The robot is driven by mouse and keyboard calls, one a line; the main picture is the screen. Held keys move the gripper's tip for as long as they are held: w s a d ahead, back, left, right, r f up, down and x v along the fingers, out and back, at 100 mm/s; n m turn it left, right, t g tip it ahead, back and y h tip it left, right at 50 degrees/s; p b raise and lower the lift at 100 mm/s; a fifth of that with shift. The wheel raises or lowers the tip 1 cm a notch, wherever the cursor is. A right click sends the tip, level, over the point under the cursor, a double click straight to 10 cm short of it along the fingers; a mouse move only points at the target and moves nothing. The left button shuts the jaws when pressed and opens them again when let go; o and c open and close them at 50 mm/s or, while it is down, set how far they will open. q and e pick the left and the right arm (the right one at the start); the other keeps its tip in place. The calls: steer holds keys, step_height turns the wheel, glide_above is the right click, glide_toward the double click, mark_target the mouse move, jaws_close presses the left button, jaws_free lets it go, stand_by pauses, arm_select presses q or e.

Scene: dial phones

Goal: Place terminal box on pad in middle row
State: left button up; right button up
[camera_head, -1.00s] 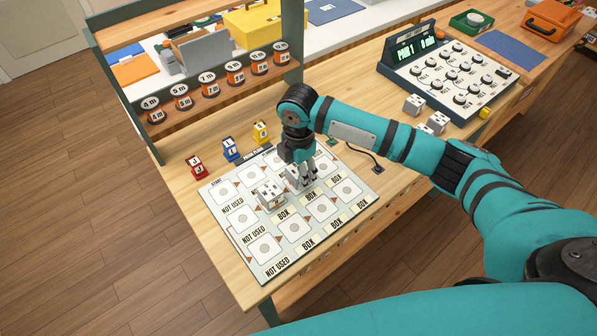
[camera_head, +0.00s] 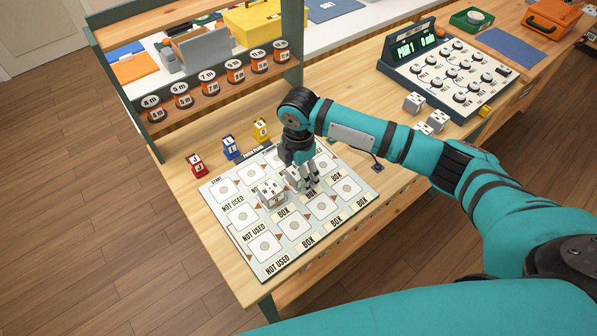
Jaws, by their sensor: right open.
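A pale grid board (camera_head: 262,268) lies on the wooden bench, with rows of white pads and printed labels. A white terminal box (camera_head: 270,193) with dark holes sits on a middle-row pad. A second white terminal box (camera_head: 291,178) stands just right of it in the same row, partly hidden by my right gripper. My right gripper (camera_head: 311,185) points down at this second box's right side, open, with its fingers low over the board. Whether a finger still touches the box I cannot tell. My left gripper is out of view.
Three more white boxes (camera_head: 437,119) stand near the dial panel (camera_head: 455,72). Red (camera_head: 197,165), blue (camera_head: 231,147) and yellow (camera_head: 261,130) blocks line the board's back edge. A rack (camera_head: 165,123) with orange spools rises behind. The board's front pads are clear.

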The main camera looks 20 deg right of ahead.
step_height(320, 180, up, 12)
steer(key=shift+b, duration=0.3)
steer(key=shift+d, duration=0.15)
